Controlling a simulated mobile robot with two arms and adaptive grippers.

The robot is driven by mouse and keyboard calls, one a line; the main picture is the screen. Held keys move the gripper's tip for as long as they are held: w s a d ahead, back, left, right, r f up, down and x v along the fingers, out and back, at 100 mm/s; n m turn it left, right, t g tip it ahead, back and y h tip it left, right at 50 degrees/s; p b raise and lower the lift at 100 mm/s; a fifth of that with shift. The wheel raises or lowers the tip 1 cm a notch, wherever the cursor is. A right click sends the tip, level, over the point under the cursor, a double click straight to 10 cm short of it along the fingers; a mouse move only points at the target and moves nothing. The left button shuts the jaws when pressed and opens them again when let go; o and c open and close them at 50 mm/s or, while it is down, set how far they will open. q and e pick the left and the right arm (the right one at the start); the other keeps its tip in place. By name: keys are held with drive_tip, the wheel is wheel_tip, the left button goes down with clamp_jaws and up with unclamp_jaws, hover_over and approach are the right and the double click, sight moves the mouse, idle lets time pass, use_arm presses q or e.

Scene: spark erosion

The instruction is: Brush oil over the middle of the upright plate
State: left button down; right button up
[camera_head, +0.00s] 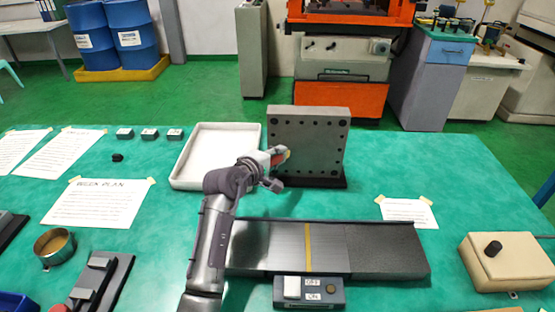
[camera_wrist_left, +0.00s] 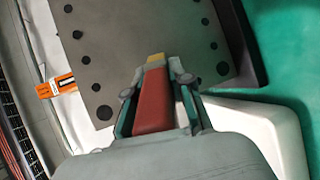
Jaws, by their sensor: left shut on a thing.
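The upright plate (camera_head: 308,138) is a grey square block with dark holes around its edge, standing on a dark base (camera_head: 325,183) at the middle of the table. It fills the upper part of the left wrist view (camera_wrist_left: 150,40). My left gripper (camera_head: 278,168) is in front of the plate's left part, shut on a brush with a red handle (camera_wrist_left: 154,100). The brush's yellowish end (camera_wrist_left: 156,58) points at the plate's face; I cannot tell whether it touches. My right gripper is not in view.
A white tray (camera_head: 183,183) stands just left of the plate. A grey slab with a yellow stripe (camera_head: 308,247) and a switch box (camera_head: 318,297) lie in front. A beige box (camera_head: 510,275) is at right. Paper sheets (camera_head: 98,210) lie at left. Clear green table lies right of the plate.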

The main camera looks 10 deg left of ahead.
use_arm(q)
drive_tip(key=shift+w, duration=0.45)
idle(0.5)
